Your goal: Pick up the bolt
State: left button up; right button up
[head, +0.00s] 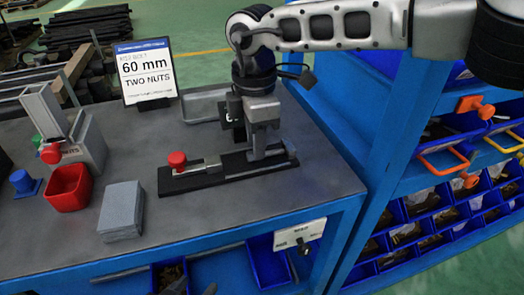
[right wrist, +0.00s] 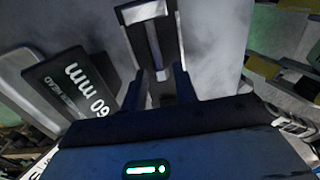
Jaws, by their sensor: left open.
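In the right wrist view a silver bolt (right wrist: 153,42) lies in the slot of a grey, dark-lined holder (right wrist: 133,14). My right gripper (right wrist: 162,80) has one finger on each side of the bolt's near end. The frames do not show whether the fingers touch it. My left gripper cannot be made out; only an unclear dark shape shows at the left edge.
A black fixture with a red knob (head: 177,160) stands just in front of my right gripper. A sign reading 60 mm, two nuts (head: 146,70), a red bin (head: 68,187), a grey block (head: 121,210) and a grey tray (head: 203,106) share the bench. A blue bin rack (head: 385,140) stands right.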

jog(key=shift+f, duration=0.9)
grip_shut()
jog(key=shift+r, duration=0.1)
